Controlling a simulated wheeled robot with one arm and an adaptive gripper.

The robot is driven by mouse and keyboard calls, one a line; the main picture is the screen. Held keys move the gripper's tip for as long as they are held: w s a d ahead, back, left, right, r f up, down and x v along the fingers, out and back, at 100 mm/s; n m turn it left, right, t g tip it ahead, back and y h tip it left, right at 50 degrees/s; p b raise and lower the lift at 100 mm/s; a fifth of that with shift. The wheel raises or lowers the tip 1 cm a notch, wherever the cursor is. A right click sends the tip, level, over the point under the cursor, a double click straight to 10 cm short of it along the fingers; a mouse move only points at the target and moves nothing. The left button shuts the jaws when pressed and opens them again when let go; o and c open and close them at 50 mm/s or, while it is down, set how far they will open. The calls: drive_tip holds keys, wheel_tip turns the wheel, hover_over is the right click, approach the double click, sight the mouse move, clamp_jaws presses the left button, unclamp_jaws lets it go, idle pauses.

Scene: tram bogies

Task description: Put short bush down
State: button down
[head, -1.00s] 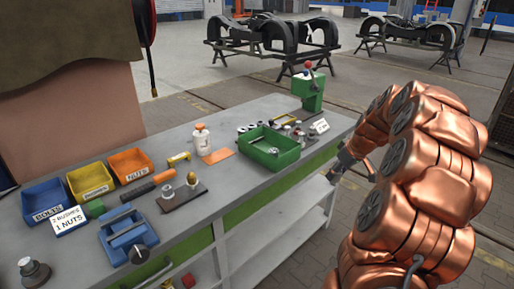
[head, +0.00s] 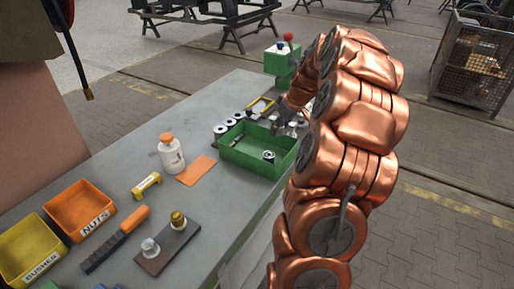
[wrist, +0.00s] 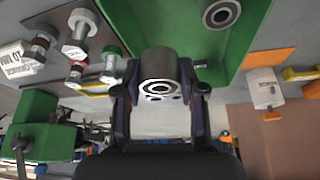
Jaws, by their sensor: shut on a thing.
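My gripper (wrist: 160,91) is shut on a short bush (wrist: 158,62), a grey cylinder with a dark bore and a pale ring at its end. In the wrist view the held bush overlaps the near wall of the green tray (wrist: 127,14); whether it touches the tray I cannot tell. In the head view my gripper (head: 288,117) is at the far right edge of the green tray (head: 262,168), partly hidden by my arm. Another bush (wrist: 221,13) stands inside the tray, also seen in the head view (head: 268,156).
A green stand (head: 281,62) with a red knob is at the bench's far end. A white bottle (head: 171,153), orange card (head: 197,170) and nuts bin (head: 80,209) are to the left.

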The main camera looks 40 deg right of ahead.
sight(278, 156)
wheel_tip(278, 156, down, 9)
drive_tip(key=p, duration=0.3)
drive_tip(key=shift+s, duration=0.1)
drive_tip(key=shift+f, duration=0.3)
drive_tip(key=shift+f, duration=0.2)
drive_tip(key=c, duration=0.9)
unclamp_jaws()
drive_tip(key=shift+r, duration=0.1)
drive_tip(key=shift+c, duration=0.2)
drive_tip(key=b+v, duration=0.4)
drive_tip(key=v, duration=0.8)
drive_tip(key=shift+r, duration=0.2)
